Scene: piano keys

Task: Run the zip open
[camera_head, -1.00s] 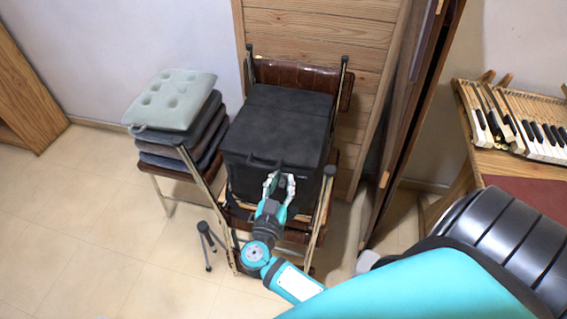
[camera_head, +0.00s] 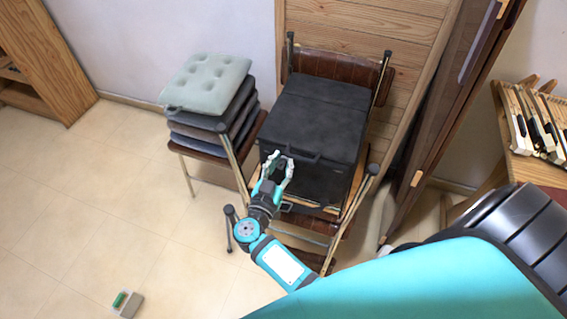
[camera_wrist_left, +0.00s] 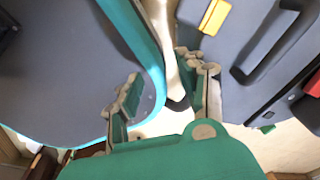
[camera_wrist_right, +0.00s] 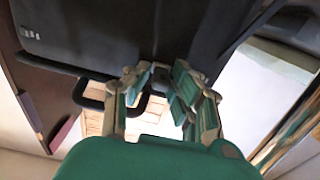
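A big black boxy case (camera_head: 321,116) stands on a brown chair (camera_head: 340,69). A black loop handle is on its front; the handle (camera_wrist_right: 90,100) is left of the fingers in the right wrist view. My right gripper (camera_head: 279,161) is at the front upper edge of the case, left of the handle in the head view. Its fingers (camera_wrist_right: 160,72) are apart, with a small dark part between them that I cannot make out. I cannot distinguish the zip. My left gripper (camera_wrist_left: 159,68) is open and empty in the left wrist view; it is outside the head view.
A chair with stacked cushions (camera_head: 206,84) stands left of the case. A wooden panel (camera_head: 383,27) is behind it. Piano keys (camera_head: 540,120) lie on a wooden stand at right. A small grey-green item (camera_head: 127,303) is on the floor. The left floor is mostly clear.

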